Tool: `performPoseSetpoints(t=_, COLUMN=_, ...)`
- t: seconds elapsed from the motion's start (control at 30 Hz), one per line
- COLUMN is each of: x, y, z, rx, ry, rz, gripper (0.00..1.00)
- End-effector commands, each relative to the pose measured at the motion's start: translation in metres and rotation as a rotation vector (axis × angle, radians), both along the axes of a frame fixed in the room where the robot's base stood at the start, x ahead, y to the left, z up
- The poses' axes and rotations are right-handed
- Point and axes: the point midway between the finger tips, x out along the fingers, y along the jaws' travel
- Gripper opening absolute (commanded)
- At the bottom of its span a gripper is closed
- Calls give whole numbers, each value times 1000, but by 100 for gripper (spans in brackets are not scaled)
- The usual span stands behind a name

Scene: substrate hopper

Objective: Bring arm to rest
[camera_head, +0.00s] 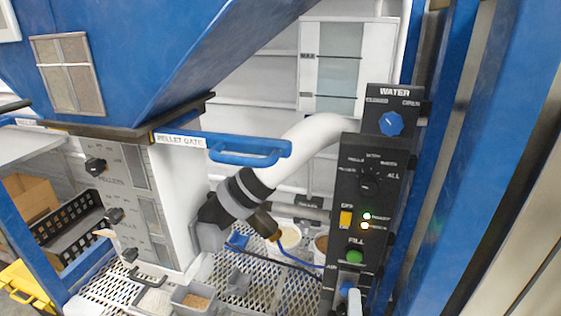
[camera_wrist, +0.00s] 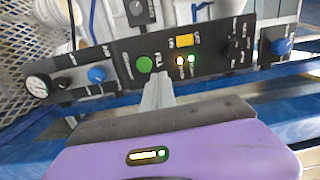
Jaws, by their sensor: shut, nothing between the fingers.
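My gripper (camera_wrist: 158,88) shows in the wrist view as a pair of pale grey fingers closed together, with nothing between them. Its purple housing with a lit indicator fills the lower part of that view. The fingertips point at the black control panel (camera_wrist: 112,60) and appear just below the green FILL button (camera_wrist: 144,64); whether they touch the panel I cannot tell. In the head view the control panel (camera_head: 345,222) stands upright at the right. A small pale shape shows at its bottom edge; I cannot tell if it is part of my gripper.
The panel carries a yellow switch (camera_head: 346,218), a green light and an amber light, both lit, and a blue WATER knob (camera_head: 390,123). A blue handle (camera_head: 250,152) marked PELLET GATE juts out under the blue hopper (camera_head: 150,50). A white pipe (camera_head: 310,145) and mesh shelf lie left.

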Motion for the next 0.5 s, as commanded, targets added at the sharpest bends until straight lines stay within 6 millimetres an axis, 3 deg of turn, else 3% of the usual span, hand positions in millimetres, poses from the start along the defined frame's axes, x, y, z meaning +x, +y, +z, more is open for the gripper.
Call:
performPoseSetpoints(t=0.03, x=-3, y=0, z=18, rx=-51, ry=-42, rz=6, gripper=0)
performPoseSetpoints(t=0.1, x=-18, y=-1, z=34, rx=-150, ry=-84, rz=13, gripper=0)
performPoseSetpoints(t=0.2, x=-48, y=-3, z=47, rx=-314, ry=-117, rz=24, gripper=0)
performPoseSetpoints(t=0.33, x=-93, y=-4, z=52, rx=-538, ry=-114, rz=46, gripper=0)
performPoseSetpoints(t=0.5, x=-154, y=-4, z=45, rx=-838, ry=-48, rz=97, gripper=0)
